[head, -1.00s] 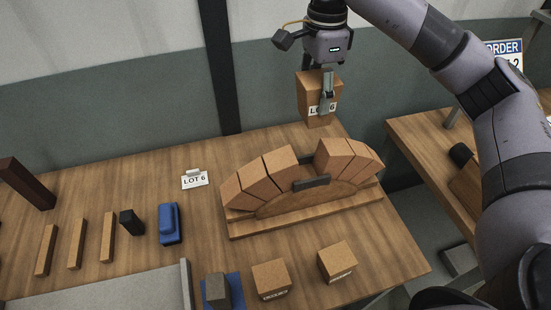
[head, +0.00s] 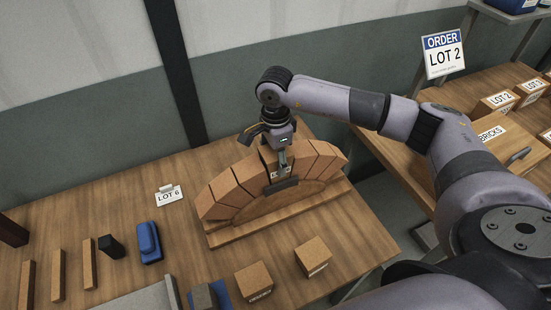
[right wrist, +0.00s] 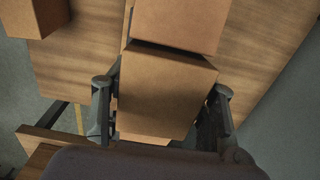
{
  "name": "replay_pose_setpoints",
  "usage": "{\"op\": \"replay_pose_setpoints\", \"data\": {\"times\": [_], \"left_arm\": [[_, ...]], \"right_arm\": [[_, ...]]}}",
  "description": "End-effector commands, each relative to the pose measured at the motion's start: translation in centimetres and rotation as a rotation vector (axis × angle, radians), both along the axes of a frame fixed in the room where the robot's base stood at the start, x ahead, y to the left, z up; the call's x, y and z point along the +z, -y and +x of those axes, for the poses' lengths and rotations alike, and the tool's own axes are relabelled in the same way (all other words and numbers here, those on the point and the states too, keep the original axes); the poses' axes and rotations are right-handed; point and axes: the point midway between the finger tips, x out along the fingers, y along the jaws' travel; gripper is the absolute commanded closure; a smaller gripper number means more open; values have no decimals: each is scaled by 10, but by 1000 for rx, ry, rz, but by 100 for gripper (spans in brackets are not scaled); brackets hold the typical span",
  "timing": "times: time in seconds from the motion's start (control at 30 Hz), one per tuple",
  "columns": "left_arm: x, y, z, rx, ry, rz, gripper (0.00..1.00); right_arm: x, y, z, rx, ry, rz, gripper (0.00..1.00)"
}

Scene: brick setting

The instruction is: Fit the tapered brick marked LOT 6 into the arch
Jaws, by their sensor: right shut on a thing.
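The tapered brick (head: 269,160) sits in the gap at the top of the arch (head: 224,188), between its left and right rows of bricks. Its label is mostly covered by a finger of my right gripper (head: 281,164). That gripper is shut on the brick from above. In the right wrist view the brick (right wrist: 165,95) is between the two fingers, with a dark narrow gap between it and a neighbouring brick (right wrist: 180,22). I cannot tell whether it is fully seated. My left gripper is out of view.
A LOT 6 card (head: 169,196) stands left of the arch. Two loose bricks (head: 253,281) (head: 313,256) lie in front, with a blue tool (head: 149,242) to the left. A side table with labelled bricks (head: 495,104) and a LOT 2 order sign (head: 444,54) are at right.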

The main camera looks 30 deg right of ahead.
Motion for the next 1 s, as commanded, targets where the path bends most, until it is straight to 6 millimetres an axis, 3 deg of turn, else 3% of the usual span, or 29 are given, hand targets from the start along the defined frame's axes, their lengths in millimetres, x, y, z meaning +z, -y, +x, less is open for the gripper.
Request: {"op": "replay_pose_setpoints", "data": {"times": [0.13,0.53,0.57,0.83,1.0], "left_arm": [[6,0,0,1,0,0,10],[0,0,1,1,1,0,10],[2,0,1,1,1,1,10],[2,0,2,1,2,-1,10],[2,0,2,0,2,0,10]], "right_arm": [[-13,0,0,0,2,1,85],[-20,0,1,0,3,1,85],[-19,0,0,0,2,0,45],[-18,0,0,0,1,0,27],[-18,0,0,0,1,0,27]]}}
